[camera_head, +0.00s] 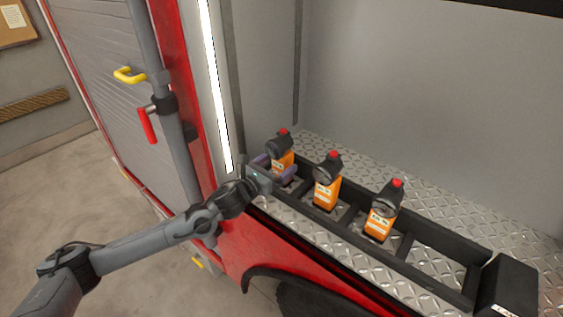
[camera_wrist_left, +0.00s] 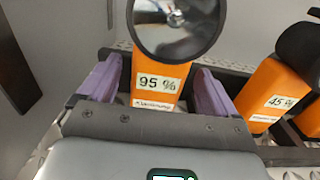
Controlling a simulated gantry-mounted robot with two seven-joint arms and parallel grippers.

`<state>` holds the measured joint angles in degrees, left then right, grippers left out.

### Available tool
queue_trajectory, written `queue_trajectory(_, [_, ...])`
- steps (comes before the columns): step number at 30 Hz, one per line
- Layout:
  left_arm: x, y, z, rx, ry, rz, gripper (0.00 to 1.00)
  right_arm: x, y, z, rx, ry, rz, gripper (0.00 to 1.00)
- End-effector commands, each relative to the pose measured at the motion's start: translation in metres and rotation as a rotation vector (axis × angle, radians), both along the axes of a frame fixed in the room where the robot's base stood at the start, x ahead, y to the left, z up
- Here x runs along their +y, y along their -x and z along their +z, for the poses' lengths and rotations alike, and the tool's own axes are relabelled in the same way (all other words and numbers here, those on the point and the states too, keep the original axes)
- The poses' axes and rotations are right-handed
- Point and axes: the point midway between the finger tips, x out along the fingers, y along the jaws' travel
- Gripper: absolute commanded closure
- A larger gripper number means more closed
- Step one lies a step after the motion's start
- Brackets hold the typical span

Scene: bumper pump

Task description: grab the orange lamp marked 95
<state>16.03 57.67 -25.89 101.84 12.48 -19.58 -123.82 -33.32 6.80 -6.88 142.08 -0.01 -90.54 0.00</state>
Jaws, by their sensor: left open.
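The orange lamp marked 95 (camera_head: 283,158) stands upright in the leftmost slot of the black rack, with a black head and a red knob on top. Its "95 %" label (camera_wrist_left: 159,83) shows in the left wrist view, below the round black lamp head. My left gripper (camera_head: 273,170) is open at this lamp. Its purple fingers (camera_wrist_left: 155,88) lie on either side of the orange body, with a visible gap at the right; contact on the left cannot be told. My right gripper is not in view.
Two more orange lamps stand in the rack (camera_head: 433,287), a middle one (camera_head: 326,193) and a right one (camera_head: 379,223). The wrist view shows a neighbour marked 45 (camera_wrist_left: 272,98) close to the right finger. A black box (camera_head: 508,288) is at the rack's right end.

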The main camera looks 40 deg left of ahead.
Motion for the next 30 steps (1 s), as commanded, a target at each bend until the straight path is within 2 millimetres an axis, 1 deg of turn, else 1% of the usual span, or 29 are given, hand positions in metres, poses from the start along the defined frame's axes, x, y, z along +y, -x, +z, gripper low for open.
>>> queue_trajectory(1, [0.000, -0.007, 0.004, -0.003, 0.004, 0.000, 0.08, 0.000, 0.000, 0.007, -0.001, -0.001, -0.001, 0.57])
queue_trajectory(3, [0.001, -0.015, 0.004, -0.002, 0.004, 0.002, 0.08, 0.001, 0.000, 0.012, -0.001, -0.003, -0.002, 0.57])
queue_trajectory(9, [0.001, -0.036, 0.001, -0.002, 0.002, 0.001, 0.08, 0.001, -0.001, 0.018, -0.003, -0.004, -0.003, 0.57])
queue_trajectory(13, [0.001, -0.041, 0.000, -0.001, 0.001, -0.001, 0.08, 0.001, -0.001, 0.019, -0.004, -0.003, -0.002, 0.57])
queue_trajectory(19, [0.001, -0.041, -0.001, -0.001, 0.000, -0.001, 0.08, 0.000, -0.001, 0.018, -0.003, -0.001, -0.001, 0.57])
queue_trajectory(20, [0.001, -0.041, -0.001, -0.001, 0.000, -0.001, 0.10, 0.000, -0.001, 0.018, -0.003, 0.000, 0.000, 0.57])
queue_trajectory(30, [0.001, -0.041, -0.001, -0.001, 0.000, -0.001, 0.62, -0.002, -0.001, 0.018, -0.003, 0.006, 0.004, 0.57])
